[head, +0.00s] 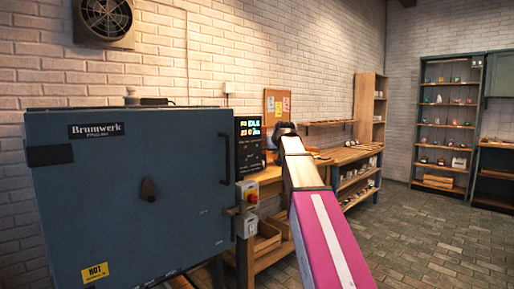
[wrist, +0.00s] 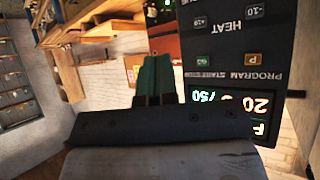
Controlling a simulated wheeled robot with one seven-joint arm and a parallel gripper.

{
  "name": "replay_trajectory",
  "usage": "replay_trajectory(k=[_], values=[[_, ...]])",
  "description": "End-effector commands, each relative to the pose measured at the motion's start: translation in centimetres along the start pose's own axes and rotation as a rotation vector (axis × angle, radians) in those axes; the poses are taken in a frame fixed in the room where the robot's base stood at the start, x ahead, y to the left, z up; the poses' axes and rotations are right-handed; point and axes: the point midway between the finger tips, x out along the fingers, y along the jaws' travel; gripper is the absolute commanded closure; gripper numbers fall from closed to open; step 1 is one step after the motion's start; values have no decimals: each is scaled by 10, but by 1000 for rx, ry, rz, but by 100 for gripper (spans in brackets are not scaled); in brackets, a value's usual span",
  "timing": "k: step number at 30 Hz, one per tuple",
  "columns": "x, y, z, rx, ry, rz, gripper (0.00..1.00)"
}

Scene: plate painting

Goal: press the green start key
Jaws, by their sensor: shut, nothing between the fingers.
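My gripper (wrist: 157,60) is shut and empty. Its green fingers show left of the green key in the wrist view, apart from it in the picture; the depth gap cannot be told. In the head view the panel (head: 241,157) is on the kiln's right side, and the end of my arm is just right of it. The key is too small to make out there.
The blue kiln (head: 110,215) fills the left, its door shut, with a vertical handle (head: 224,158). A wooden workbench (head: 350,157) stands behind my arm. The floor at right is clear.

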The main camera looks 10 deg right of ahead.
Motion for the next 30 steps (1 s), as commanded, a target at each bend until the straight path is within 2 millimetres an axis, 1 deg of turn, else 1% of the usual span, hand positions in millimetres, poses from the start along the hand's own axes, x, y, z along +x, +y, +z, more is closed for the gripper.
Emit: replay_trajectory(k=[18, 23, 30], values=[[50, -35, -37, 0, 0, -1, 100], [56, -41, -41, 0, 0, -1, 100], [57, -41, -41, 0, 0, 0, 100]])
